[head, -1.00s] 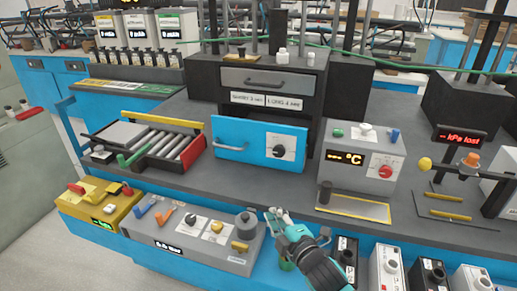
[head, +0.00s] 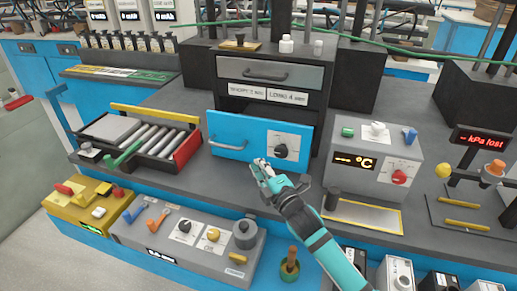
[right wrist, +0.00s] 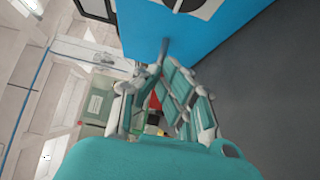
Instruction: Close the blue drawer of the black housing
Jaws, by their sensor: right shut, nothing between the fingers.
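The blue drawer (head: 232,134) stands pulled out of the black housing (head: 318,97), below a grey drawer front. Its front has a bar handle on the left and a white plate with a black knob (head: 280,150) on the right. My right gripper (head: 259,165) is shut and empty, just in front of the blue front's lower edge, below and left of the knob. In the right wrist view, the gripper's fingers (right wrist: 160,72) are close to the blue drawer front (right wrist: 195,50); I cannot tell whether they touch it. My left gripper is not in view.
A roller tray (head: 155,138) with a red end stands left of the drawer. A grey box with a temperature display (head: 375,157) stands to the right. Grey bench top is free around the drawer.

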